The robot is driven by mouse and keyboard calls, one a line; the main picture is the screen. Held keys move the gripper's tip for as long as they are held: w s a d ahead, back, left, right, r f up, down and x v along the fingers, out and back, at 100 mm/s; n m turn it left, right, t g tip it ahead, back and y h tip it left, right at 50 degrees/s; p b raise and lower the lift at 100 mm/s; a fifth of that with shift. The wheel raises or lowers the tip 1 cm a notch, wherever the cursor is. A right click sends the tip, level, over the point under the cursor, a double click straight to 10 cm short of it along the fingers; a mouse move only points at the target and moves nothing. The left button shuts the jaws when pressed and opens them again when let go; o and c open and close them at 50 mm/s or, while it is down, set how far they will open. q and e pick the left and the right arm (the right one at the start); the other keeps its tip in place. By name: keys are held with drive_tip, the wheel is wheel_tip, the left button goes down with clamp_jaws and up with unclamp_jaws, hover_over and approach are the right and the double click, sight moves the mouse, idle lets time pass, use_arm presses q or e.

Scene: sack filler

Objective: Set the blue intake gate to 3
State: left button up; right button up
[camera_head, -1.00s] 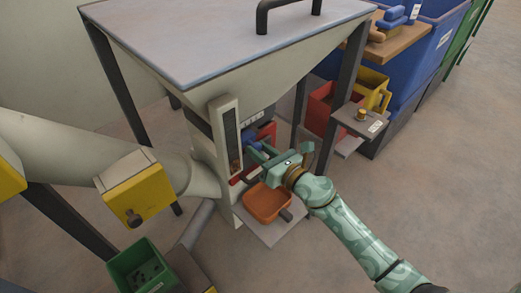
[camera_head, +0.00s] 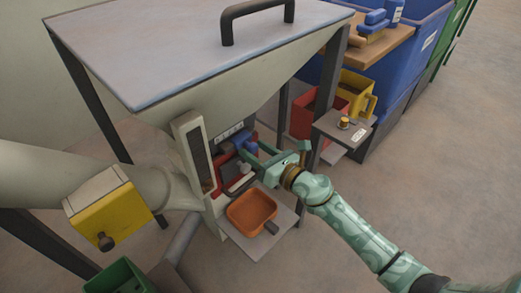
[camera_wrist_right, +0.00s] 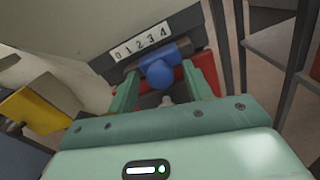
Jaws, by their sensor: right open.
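The blue intake gate (camera_head: 239,141) is a blue slider with a round knob on the hopper's front, below a white number scale (camera_head: 229,132). In the right wrist view the blue knob (camera_wrist_right: 160,74) sits below the 0-to-4 scale (camera_wrist_right: 140,43), toward its high-number end. The exact number it stands at is hard to read from this slant. My right gripper (camera_head: 253,153) is at the gate. In the wrist view its open fingers (camera_wrist_right: 166,77) stand on either side of the knob, with gaps visible. My left gripper is not in view.
A red part (camera_head: 222,163) with a grey knob lies below the blue gate. An orange pan (camera_head: 251,211) sits on a shelf underneath. A yellow box (camera_head: 100,212) is on the pipe at left. A small side shelf (camera_head: 342,128) and a hopper leg stand close right of my gripper.

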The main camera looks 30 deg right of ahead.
drive_tip(key=v, duration=1.6)
drive_tip(key=shift+s, duration=0.15)
